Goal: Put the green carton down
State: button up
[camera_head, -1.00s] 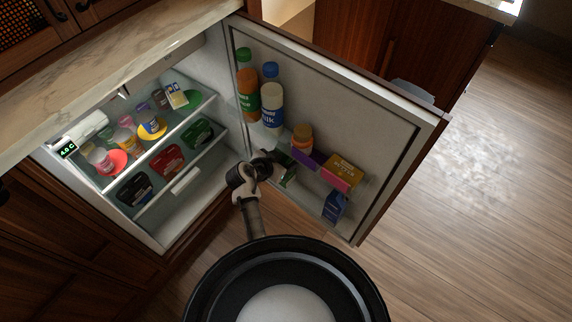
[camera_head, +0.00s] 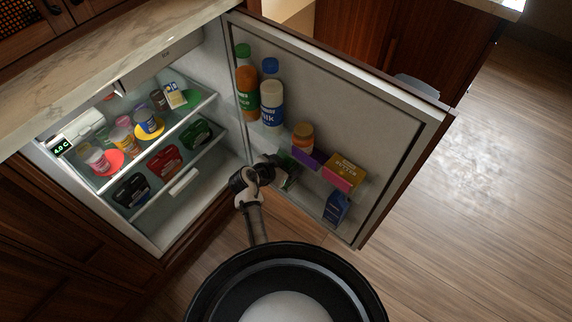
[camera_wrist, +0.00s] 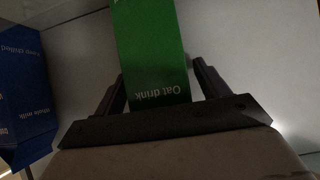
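The green carton (camera_wrist: 150,45), labelled "Oat drink", stands between the two fingers of my gripper (camera_wrist: 158,72) in the wrist view; its lettering appears upside down. The left fingertip looks right at the carton's edge. Whether the carton's base rests on the door shelf is hidden.
A blue milk carton (camera_wrist: 22,85) stands close by, also in the head view (camera_head: 335,209). A yellow box (camera_head: 344,168), an orange jar (camera_head: 303,137) and two bottles (camera_head: 271,103) are on the door. The fridge shelves (camera_head: 178,125) hold several tubs and jars.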

jog(key=shift+r, duration=0.1)
jog(key=v, duration=1.2)
